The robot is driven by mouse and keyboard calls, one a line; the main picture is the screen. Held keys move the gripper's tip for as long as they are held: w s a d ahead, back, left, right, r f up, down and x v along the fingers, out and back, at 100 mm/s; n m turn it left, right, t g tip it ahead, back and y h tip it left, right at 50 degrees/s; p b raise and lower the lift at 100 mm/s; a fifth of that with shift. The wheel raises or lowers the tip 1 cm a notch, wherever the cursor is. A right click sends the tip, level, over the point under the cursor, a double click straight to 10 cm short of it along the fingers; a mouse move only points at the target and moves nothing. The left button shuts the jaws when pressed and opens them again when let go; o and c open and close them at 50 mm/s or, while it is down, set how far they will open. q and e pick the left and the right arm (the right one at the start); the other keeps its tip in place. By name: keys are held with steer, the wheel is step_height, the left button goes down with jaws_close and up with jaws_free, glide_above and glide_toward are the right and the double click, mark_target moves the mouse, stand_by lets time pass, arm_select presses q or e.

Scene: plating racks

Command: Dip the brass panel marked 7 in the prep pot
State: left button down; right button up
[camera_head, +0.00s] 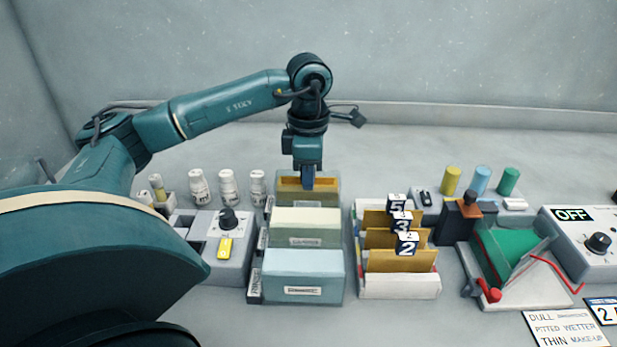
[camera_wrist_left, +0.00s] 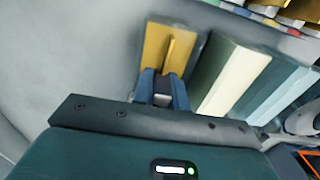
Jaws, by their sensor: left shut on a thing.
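My left gripper (camera_head: 308,180) points straight down over the rearmost of three pots in a row, a tan pot (camera_head: 293,198) with yellow-brown contents. In the left wrist view my left gripper (camera_wrist_left: 163,90) is shut on a thin brass panel (camera_wrist_left: 172,50), seen nearly edge-on. The panel is within the outline of the yellow-brown pot (camera_wrist_left: 153,45); how deep it sits is hidden. A dark tag shows between the fingers, but its number is not readable. The pot labels are too small to read, so I cannot tell which is the prep pot.
A pale green pot (camera_head: 305,236) and a pale blue pot (camera_head: 303,276) stand in front. To the right, a white rack (camera_head: 401,287) holds brass panels tagged 5, 3 and 2. White bottles (camera_head: 228,187) and a grey control box (camera_head: 234,262) stand left.

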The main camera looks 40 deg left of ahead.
arm_select(q)
steer(key=shift+r+p, duration=0.75)
steer(key=shift+r, duration=0.2)
steer(key=shift+r+p, duration=1.6)
steer(key=shift+r, duration=0.4)
steer(key=shift+r+p, duration=0.75)
steer(key=shift+r, duration=0.6)
arm_select(e)
steer(key=r, duration=0.2)
steer(key=r+n, duration=0.1)
steer(key=shift+s+d+r+g+h, duration=0.25)
steer(key=shift+d+r+g+h, duration=0.05)
steer(key=shift+d+h, duration=0.1)
steer(key=shift+w+r, duration=0.1)
steer(key=shift+r, duration=0.05)
